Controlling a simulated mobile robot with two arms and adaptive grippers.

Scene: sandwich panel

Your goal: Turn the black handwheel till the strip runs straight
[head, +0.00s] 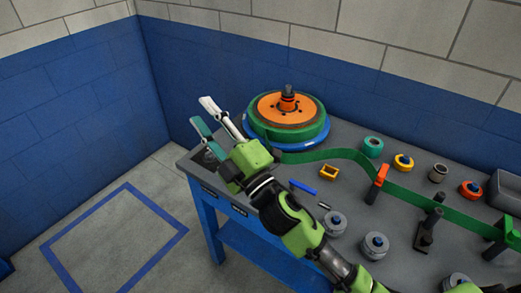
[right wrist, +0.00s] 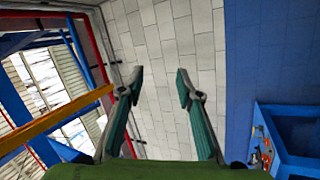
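The green strip (head: 430,204) leaves the coil (head: 287,118) at the back left of the table and runs right past an orange-topped post (head: 378,179). It bends near that post and is not straight. I cannot pick out the black handwheel for sure; a dark round part (head: 209,157) at the table's left corner is partly hidden by my gripper. My right gripper (head: 202,112) is held high over the table's left end, left of the coil. Its fingers are apart and empty, as the right wrist view (right wrist: 159,84) also shows. My left gripper is not seen.
On the table (head: 300,222) lie a teal ring (head: 373,144), yellow ring (head: 403,161), blue bar (head: 303,187), yellow square frame (head: 329,172) and grey spools (head: 374,245). A dark stand (head: 424,238) is in front of the strip.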

